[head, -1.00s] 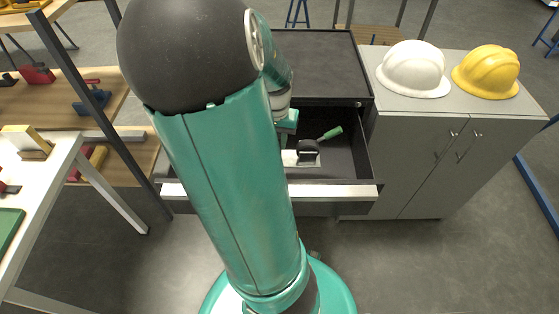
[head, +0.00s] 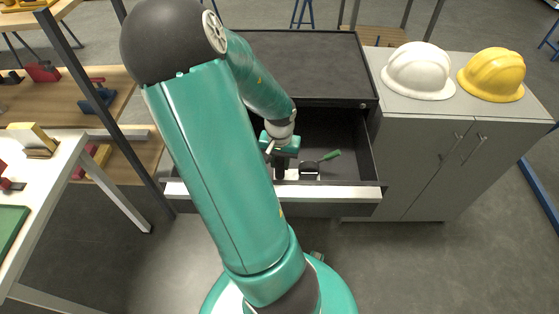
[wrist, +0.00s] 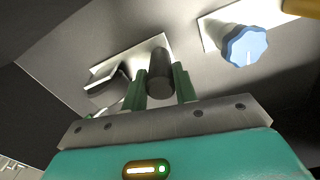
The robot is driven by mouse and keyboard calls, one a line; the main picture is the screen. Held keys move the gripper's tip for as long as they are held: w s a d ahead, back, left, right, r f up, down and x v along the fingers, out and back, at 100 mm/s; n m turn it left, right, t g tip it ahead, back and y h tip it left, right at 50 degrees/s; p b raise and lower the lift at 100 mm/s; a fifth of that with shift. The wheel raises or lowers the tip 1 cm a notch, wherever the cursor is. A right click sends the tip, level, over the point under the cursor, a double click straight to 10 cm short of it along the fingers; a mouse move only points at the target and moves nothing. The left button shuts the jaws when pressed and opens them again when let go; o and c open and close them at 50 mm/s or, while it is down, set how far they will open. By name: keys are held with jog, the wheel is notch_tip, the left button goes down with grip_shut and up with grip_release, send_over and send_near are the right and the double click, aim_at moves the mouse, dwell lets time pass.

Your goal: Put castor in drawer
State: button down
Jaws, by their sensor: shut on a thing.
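My gripper (wrist: 159,88) is inside the open drawer, pointing down, with its green fingers shut on a dark, rounded piece (wrist: 160,72). This looks like the wheel of the castor, though its full shape is hidden. A white plate lies behind it in the wrist view; I cannot tell whether the two are joined. The drawer (head: 340,190) is pulled out, dark inside, with a pale front edge.
The wrist view shows a blue knob (wrist: 245,46) on a white plate. White (head: 418,70) and yellow (head: 491,74) helmets stand on the right cabinet. A workbench (head: 70,165) is at left.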

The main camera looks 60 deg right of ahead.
jog(key=shift+f, duration=0.1)
jog(key=c, duration=1.1)
grip_release()
notch_tip(320, 180, up, 12)
jog(key=w+a+r+n+t, duration=0.1)
jog(key=w+a+r+n, duration=0.25)
jog(key=a, duration=0.45)
jog(key=w+a+r+n+t, duration=0.2)
jog(key=w+a+r+n, duration=0.15)
jog(key=a, duration=0.45)
jog(key=w+a+r+n+t, duration=0.1)
jog(key=w+a+r+n, duration=0.25)
jog(key=a, duration=0.55)
jog(key=s+a+r+n+t, duration=0.1)
jog(key=a+r+n, duration=0.3)
jog(key=a, duration=0.5)
jog(key=shift+s+a+r+t, duration=0.35)
jog(key=shift+s+r, duration=0.1)
jog(key=shift+s, duration=0.45)
